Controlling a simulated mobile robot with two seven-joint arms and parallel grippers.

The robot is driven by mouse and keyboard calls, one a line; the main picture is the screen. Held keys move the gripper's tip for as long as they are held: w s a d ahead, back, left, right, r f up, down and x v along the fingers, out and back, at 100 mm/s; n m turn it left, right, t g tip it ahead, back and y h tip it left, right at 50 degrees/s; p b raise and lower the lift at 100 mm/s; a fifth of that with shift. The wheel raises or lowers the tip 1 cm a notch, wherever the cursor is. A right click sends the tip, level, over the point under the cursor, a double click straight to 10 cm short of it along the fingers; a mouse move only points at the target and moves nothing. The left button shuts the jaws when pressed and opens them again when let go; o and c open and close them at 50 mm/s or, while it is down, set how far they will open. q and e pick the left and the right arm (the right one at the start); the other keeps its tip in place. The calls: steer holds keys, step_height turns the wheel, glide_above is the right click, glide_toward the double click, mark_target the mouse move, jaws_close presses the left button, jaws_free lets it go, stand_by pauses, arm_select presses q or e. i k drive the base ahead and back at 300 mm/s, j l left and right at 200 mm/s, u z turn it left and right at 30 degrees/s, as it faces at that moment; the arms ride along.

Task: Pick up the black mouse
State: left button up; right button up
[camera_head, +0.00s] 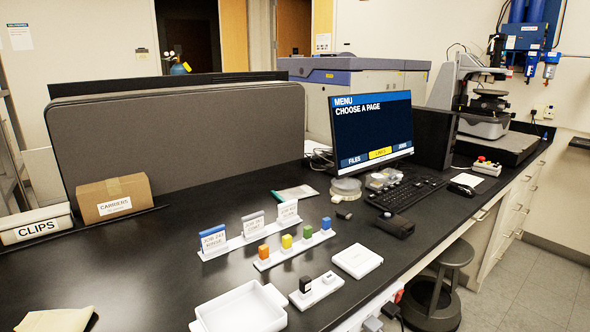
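A small low black shape (461,189), which looks like the black mouse, lies on the dark bench to the right of the keyboard (405,193). It sits just in front of a white pad or sheet (466,179); its outline is hard to tell against the black bench top. Another black blocky object (396,226) lies in front of the keyboard, nearer to me; I cannot tell what it is. Neither of my grippers is in view.
A monitor (371,128) stands behind the keyboard. A white controller (487,167) with coloured buttons lies right of the mouse. Colour-tagged holders (296,250), a white tray (240,311) and a white box (357,261) occupy the near bench. A stool (432,300) stands beside the bench.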

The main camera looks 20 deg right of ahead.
mark_target(465, 191)
steer(key=z, duration=1.55)
steer(key=u, duration=0.55)
steer(key=i+l+u, duration=0.15)
steer(key=u, duration=0.25)
steer(key=i+l+u, duration=0.1)
steer(key=l+u, duration=0.3)
steer(key=i+l+u, duration=0.2)
steer(key=l, duration=0.15)
steer(key=l+u, duration=0.25)
steer(key=i+l+u, duration=0.15)
steer(key=l, duration=0.75)
steer(key=l+u, duration=0.1)
steer(key=l, duration=0.85)
